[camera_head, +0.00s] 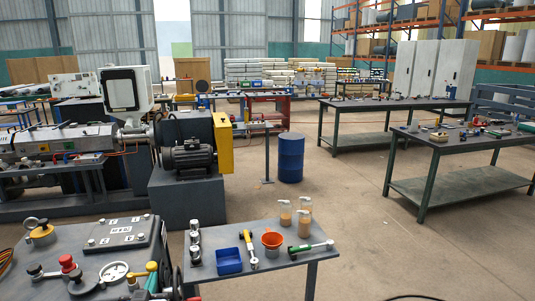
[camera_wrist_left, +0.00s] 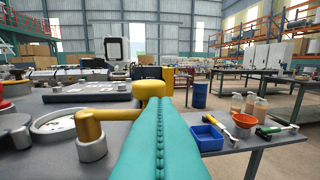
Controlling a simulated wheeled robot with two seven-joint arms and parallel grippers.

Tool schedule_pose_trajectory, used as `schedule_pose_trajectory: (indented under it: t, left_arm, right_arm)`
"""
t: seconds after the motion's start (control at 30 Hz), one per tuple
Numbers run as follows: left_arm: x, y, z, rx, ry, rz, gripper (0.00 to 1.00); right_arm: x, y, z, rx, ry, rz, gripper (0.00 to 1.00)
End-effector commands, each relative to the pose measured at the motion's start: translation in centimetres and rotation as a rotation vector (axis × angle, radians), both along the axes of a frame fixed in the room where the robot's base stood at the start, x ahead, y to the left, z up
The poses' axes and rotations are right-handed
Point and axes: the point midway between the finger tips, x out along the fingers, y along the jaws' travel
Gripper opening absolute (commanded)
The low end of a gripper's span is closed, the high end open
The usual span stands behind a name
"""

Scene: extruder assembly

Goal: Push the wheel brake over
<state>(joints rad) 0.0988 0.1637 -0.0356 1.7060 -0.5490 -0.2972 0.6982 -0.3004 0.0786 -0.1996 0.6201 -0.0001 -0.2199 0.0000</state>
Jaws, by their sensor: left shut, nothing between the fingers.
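The likely wheel brake is a yellow lever (camera_head: 152,268) on a grey base, at the right edge of the dark cart top (camera_head: 75,240). In the left wrist view the yellow lever (camera_wrist_left: 118,113) runs from its grey base to a thick rounded yellow end. My left gripper (camera_wrist_left: 158,100) has its teal fingers pressed together, with nothing between them. Its tips overlap the lever's yellow end in that view; whether they touch it I cannot tell. My right gripper is not in view.
The cart top also holds a white-faced gauge (camera_head: 113,271), a red knob (camera_head: 68,263) and a dark plate (camera_head: 120,235). Open floor lies farther right.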

Motion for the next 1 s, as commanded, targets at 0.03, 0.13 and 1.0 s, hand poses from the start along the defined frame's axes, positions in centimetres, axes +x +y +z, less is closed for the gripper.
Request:
schedule_pose_trajectory:
  t: [0.03, 0.13, 1.0]
  left_arm:
    - [0.0, 0.0, 0.0, 0.0, 0.0, 0.0, 0.0]
    - [-0.3, -0.1, 0.0, 0.0, 0.001, 0.0, 0.0]
    - [-4.1, -0.6, 0.0, 0.0, 0.0, 0.0, 0.0]
  right_arm:
    - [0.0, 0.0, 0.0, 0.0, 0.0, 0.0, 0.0]
    - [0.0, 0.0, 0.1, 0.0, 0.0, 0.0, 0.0]
    - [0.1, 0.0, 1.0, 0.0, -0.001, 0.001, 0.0]
